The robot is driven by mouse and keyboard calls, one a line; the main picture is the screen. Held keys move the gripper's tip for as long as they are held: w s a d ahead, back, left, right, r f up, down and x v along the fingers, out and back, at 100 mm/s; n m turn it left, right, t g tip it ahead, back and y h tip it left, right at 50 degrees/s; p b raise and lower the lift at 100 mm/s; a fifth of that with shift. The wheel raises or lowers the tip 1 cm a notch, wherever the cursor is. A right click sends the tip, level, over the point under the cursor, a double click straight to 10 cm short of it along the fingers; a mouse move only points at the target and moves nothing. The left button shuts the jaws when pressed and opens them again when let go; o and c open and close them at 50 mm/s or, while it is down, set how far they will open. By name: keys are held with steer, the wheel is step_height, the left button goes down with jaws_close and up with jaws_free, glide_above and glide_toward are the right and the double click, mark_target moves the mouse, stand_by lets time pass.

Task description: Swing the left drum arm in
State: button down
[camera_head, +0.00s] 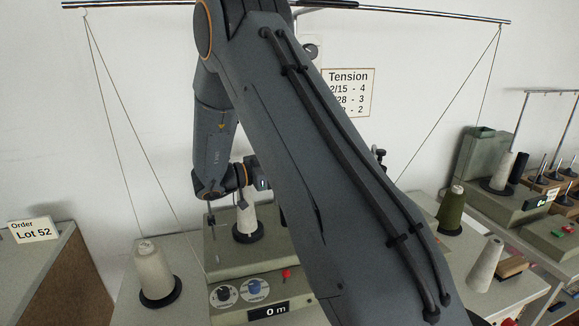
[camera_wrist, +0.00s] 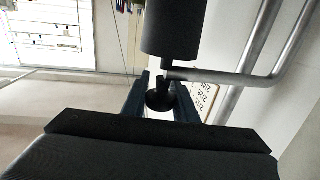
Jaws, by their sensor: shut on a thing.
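In the wrist view, a bent grey metal arm (camera_wrist: 225,77) comes in from the right and carries a black drum (camera_wrist: 172,28) at its left end. A round black knob (camera_wrist: 159,99) sits below the drum. My gripper (camera_wrist: 162,88) has its two fingers on either side of the knob and is shut on it. In the head view my own arm covers most of the middle, so the drum arm and the gripper's hold cannot be made out there. Whether this is the left drum arm cannot be told.
A grey machine (camera_head: 215,268) with dials and a "0 m" display (camera_head: 268,311) stands below. White thread cones stand on it (camera_head: 248,216) and at left (camera_head: 153,268); a green cone (camera_head: 451,210) stands right. A Tension sign (camera_head: 347,78) hangs behind.

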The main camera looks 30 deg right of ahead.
steer(key=shift+a, duration=0.1)
stand_by(0.3)
steer(key=c, duration=1.5)
jaws_free()
steer(key=shift+o, duration=0.2)
steer(key=shift+a, duration=0.1)
steer(key=a+b, duration=0.2)
steer(key=a, duration=0.5)
steer(key=shift+w+a+b, duration=0.25)
steer(key=shift+a+b, duration=0.1)
steer(key=shift+a, duration=0.1)
steer(key=shift+w+a+b, duration=0.25)
steer(key=shift+w+a, duration=0.3)
steer(key=shift+a, duration=0.85)
steer(key=shift+w+a+b, duration=0.2)
steer(key=shift+w+a, duration=0.3)
steer(key=shift+a, duration=0.85)
steer(key=shift+w+a+b, duration=0.25)
steer(key=shift+w+a, duration=0.3)
steer(key=shift+a, duration=0.85)
